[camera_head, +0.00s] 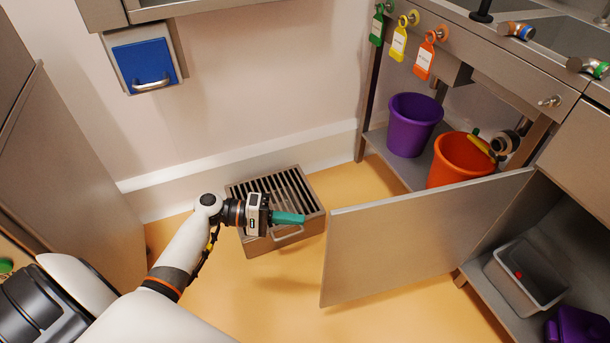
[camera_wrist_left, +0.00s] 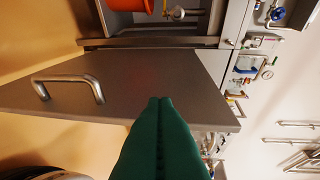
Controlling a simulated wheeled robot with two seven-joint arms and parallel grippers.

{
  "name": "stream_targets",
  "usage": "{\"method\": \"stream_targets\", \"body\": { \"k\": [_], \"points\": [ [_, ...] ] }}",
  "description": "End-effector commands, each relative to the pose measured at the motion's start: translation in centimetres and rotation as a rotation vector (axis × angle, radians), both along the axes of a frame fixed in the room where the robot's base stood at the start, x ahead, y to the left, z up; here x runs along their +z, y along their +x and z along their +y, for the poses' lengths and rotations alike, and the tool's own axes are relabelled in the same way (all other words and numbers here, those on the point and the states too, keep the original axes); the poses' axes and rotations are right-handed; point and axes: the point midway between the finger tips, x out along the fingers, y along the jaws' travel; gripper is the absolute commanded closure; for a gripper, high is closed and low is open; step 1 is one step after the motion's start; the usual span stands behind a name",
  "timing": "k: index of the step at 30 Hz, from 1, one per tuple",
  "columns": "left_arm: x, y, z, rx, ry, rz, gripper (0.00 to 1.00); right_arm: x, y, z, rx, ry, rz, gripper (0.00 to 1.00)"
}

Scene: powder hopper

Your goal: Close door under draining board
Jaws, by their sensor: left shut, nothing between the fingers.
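The grey cabinet door (camera_head: 420,235) under the draining board (camera_head: 545,70) stands swung wide open into the room. The cupboard behind it is open to view. In the left wrist view the door (camera_wrist_left: 140,82) shows its outer face with a bar handle (camera_wrist_left: 70,88). My left gripper (camera_head: 303,219) has teal fingers, is shut and empty, and points right, just left of the door's free edge in the head view. In the left wrist view its fingers (camera_wrist_left: 160,100) are together in front of the door. I cannot tell whether they touch it. My right gripper is not seen.
A slatted metal box (camera_head: 290,236) stands on the floor behind my left gripper. A purple bucket (camera_head: 412,122) and an orange bucket (camera_head: 460,160) stand on the shelf. A grey bin (camera_head: 527,275) and a purple container (camera_head: 577,325) sit inside the cupboard. Yellow floor is clear in front.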

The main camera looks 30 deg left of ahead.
Motion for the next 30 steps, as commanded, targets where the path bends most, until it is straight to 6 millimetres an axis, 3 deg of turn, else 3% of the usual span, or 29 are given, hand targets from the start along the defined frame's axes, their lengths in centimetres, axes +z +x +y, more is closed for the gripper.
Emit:
{"method": "stream_targets", "body": {
  "k": [6, 10, 25, 30],
  "points": [
    [2.6, 1.0, 1.6, 0.022, -0.112, -0.05, 1.0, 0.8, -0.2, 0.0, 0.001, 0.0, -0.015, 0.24],
    [2.9, 1.4, 1.1, 0.022, -0.122, -0.055, 1.0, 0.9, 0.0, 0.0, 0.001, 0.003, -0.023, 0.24],
    [2.9, 6.2, -7.4, 0.021, -0.121, -0.056, 1.0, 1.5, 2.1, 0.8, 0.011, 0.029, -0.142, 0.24],
    [2.9, 3.9, -9.0, 0.021, -0.119, -0.053, 1.0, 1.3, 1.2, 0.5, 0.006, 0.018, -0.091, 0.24]
  ]
}}
